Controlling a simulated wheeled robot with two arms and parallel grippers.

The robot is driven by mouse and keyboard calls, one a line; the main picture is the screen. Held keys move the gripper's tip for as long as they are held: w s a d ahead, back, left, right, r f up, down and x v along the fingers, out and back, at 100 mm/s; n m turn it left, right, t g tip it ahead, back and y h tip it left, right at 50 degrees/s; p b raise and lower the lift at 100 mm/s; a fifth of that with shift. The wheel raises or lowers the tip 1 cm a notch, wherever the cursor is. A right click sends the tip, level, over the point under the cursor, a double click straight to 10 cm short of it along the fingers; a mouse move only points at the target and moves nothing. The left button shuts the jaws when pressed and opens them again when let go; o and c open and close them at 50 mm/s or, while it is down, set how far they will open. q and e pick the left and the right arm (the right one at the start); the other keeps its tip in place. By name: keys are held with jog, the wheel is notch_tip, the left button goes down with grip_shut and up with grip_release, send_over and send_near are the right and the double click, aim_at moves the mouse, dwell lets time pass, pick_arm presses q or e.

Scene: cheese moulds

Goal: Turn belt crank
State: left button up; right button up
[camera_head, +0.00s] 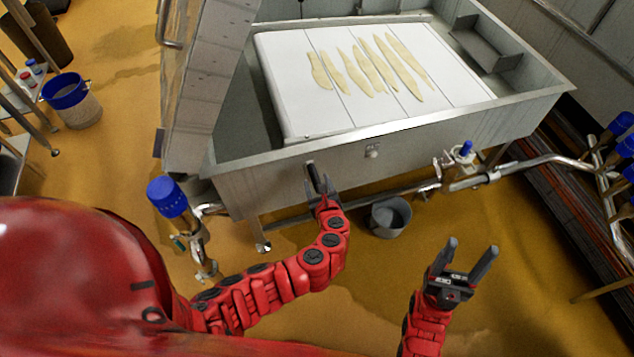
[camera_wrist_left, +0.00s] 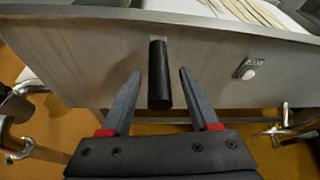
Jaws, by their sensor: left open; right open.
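A black cylindrical crank handle (camera_wrist_left: 159,88) sticks out from the front wall of the metal vat (camera_head: 290,184). In the left wrist view it shows between the two fingers of my left gripper (camera_wrist_left: 160,76), with a gap on each side. In the head view my left gripper (camera_head: 322,186) is open at the vat's front wall and partly hides the handle. How deep the handle sits between the fingers I cannot tell. My right gripper (camera_head: 464,262) is open and empty, in front of the vat, lower right.
A small round knob (camera_head: 371,151) is on the vat front, right of the handle. Pale strips lie on the white belt (camera_head: 290,75). Pipes with blue-capped valves (camera_head: 167,196) run below the vat. A grey bucket (camera_head: 389,216) stands on the floor. The floor at the front is free.

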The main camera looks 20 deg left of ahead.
pick_arm(q)
jog(key=v, duration=1.6)
jog(key=shift+s+d+b, duration=0.2)
jog(key=shift+s+b, duration=0.2)
notch_tip(320, 180, down, 6)
jog(key=w+n+t+y+b, duration=0.2)
jog(key=n+t+b, duration=0.1)
jog(key=n+b, duration=1.7)
jog(key=w+a+n, duration=0.3)
jog(key=w+n, duration=0.1)
jog(key=w+a+n+y, duration=0.1)
jog(key=w+a+n, duration=0.2)
jog(key=w+n, duration=0.1)
jog(key=w+a+n, duration=0.3)
jog(key=w+n, duration=0.1)
jog(key=w, duration=0.2)
jog(key=shift+a+f, duration=0.1)
